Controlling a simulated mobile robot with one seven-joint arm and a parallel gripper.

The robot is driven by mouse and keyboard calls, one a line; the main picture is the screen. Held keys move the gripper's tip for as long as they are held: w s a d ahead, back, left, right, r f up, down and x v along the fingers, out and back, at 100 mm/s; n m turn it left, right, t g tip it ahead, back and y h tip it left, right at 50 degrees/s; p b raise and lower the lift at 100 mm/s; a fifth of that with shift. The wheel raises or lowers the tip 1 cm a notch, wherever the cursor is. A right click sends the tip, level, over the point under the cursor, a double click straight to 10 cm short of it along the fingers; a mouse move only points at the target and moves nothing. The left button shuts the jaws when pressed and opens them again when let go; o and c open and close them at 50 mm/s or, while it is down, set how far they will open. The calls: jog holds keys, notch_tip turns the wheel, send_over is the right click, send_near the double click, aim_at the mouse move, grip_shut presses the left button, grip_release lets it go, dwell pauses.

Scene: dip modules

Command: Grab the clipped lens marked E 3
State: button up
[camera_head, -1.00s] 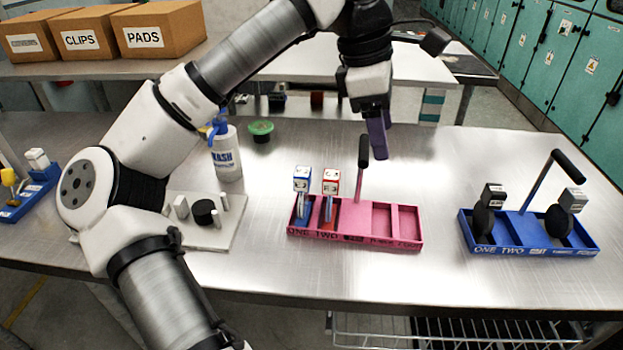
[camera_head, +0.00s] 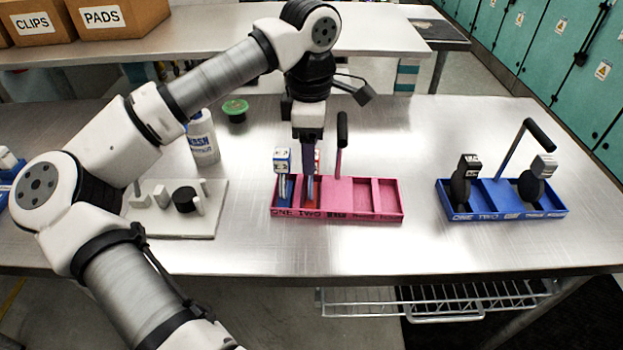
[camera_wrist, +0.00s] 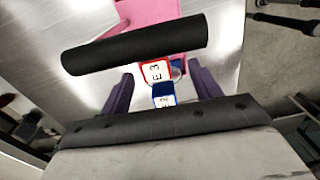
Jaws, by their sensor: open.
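The clipped lens marked E 3 has a red-edged white tag (camera_wrist: 157,72), which faces me in the wrist view. In the head view its red clip (camera_head: 317,160) is mostly hidden behind my gripper. It stands upright in the second slot of the pink rack (camera_head: 365,215). A blue-edged clip (camera_head: 282,160) stands in the first slot; its tag (camera_wrist: 164,96) shows nearer in the wrist view. My gripper (camera_wrist: 161,75) is open, pointing down, with purple fingers on either side of the E 3 tag, not visibly touching it.
The pink rack's black handle (camera_wrist: 135,45) stands close to my fingers. A blue rack (camera_head: 505,213) with two black clipped discs is at right.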

jog(key=shift+w+a+f+p, duration=0.15)
jog(key=shift+f+p, duration=0.1)
jog(key=shift+f, duration=0.75)
jog(key=shift+w+a+f+p, duration=0.1)
jog(key=shift+f+p, duration=0.15)
jog(key=shift+f, duration=0.7)
jog(key=shift+s, duration=0.1)
grip_shut()
